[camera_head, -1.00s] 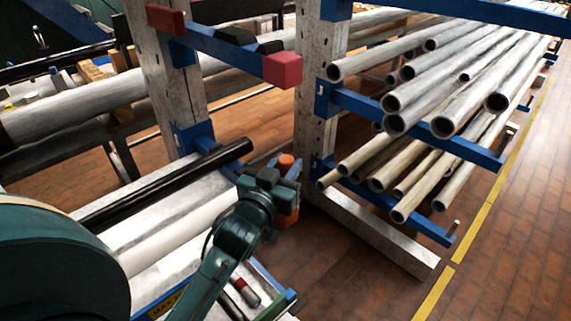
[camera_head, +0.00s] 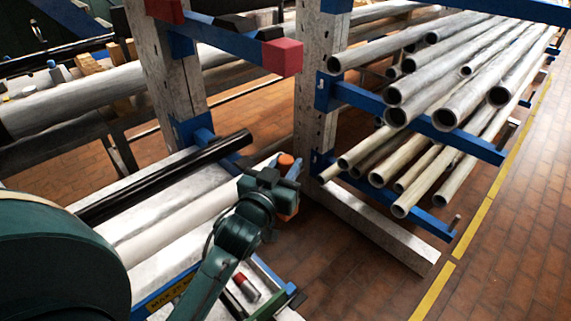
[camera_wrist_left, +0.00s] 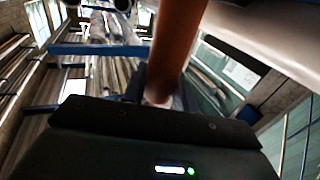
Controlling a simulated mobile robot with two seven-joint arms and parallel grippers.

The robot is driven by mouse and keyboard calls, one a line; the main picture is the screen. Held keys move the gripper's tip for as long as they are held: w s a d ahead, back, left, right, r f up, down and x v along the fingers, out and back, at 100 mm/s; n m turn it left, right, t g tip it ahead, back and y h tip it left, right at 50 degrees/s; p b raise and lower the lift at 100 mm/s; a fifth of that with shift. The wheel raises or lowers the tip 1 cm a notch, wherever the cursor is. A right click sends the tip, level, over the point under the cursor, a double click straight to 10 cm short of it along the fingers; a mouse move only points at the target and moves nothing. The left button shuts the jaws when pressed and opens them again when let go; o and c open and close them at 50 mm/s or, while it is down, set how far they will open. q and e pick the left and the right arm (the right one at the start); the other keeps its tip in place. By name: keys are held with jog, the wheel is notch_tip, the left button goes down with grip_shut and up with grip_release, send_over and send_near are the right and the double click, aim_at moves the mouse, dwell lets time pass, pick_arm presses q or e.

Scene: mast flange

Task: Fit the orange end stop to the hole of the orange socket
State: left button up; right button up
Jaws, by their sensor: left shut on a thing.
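My left gripper (camera_head: 287,184) is shut on the orange end stop (camera_head: 286,160), whose rounded top shows above the jaws. In the left wrist view the end stop (camera_wrist_left: 179,40) is a long orange-brown bar rising from the jaws, with a pale patch near its base. A wider orange piece (camera_head: 290,208) shows just below the gripper. I cannot tell whether it is the orange socket or the lower part of the end stop. The gripper hides the space between, and no hole is visible. My right gripper is not in view.
Blue rack arms (camera_head: 400,115) hold several metal pipes (camera_head: 450,95) at the right. A red block (camera_head: 282,57) caps an upper blue arm. A black pipe (camera_head: 165,180) and pale pipes lie left of my gripper. Grey uprights (camera_head: 318,90) stand close behind it. Brown floor is clear at the right.

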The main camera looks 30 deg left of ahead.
pick_arm(q)
jog(key=shift+f, duration=0.15)
jog(key=o, duration=1.1)
jog(key=s, duration=0.4)
jog(key=s+b, duration=0.1)
jog(key=s, duration=0.8)
jog(key=shift+s+d, duration=0.1)
jog(key=shift+d, duration=0.25)
